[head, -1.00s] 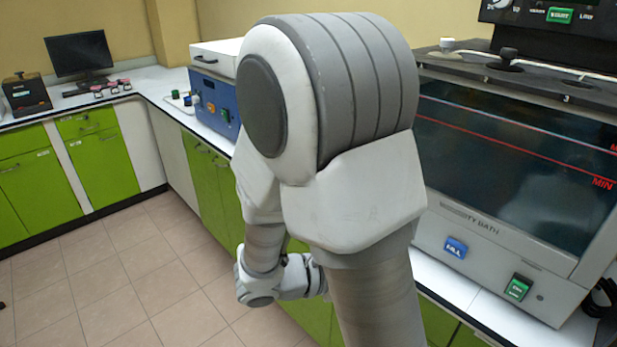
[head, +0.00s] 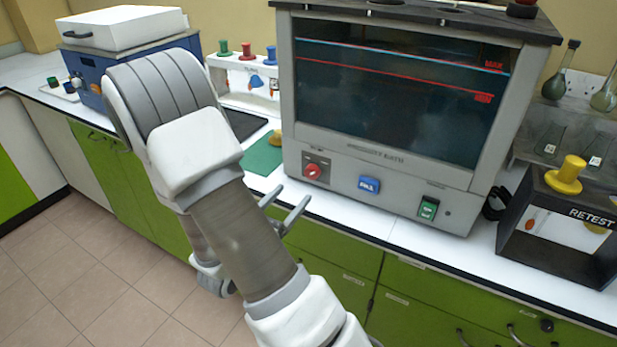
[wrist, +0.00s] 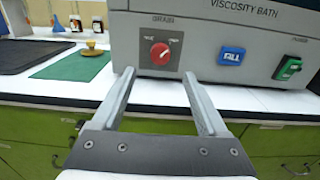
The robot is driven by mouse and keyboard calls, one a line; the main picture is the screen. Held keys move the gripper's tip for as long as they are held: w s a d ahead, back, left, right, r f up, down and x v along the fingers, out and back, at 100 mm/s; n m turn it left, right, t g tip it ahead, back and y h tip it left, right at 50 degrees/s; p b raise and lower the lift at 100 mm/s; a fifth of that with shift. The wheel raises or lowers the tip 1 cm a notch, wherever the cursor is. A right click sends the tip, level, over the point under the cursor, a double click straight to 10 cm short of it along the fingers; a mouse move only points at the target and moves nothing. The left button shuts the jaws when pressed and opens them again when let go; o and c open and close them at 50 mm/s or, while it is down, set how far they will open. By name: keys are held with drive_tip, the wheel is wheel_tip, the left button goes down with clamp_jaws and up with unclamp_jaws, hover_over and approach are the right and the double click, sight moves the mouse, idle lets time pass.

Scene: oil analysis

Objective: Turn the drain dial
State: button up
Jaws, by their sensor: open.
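The drain dial (head: 312,171) is a round red knob on a dark plate, low on the left of the grey viscosity bath's front (head: 385,155). It also shows in the wrist view (wrist: 160,53), with a white pointer mark and the label DRAIN above it. My gripper (head: 297,206) is open and empty, just in front of the bath and below the dial. In the wrist view its two fingers (wrist: 160,85) point towards the bath, and the dial shows between and beyond their tips, apart from them.
To the right of the dial are a blue FILL button (head: 369,185) and a green switch (head: 428,208). A green mat (head: 262,155) with a yellow-brown object lies left of the bath. A black RETEST box (head: 560,225) stands at the right. The counter strip before the bath is clear.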

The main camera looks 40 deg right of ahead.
sight(310, 175)
drive_tip(key=x, duration=0.9)
clamp_jaws()
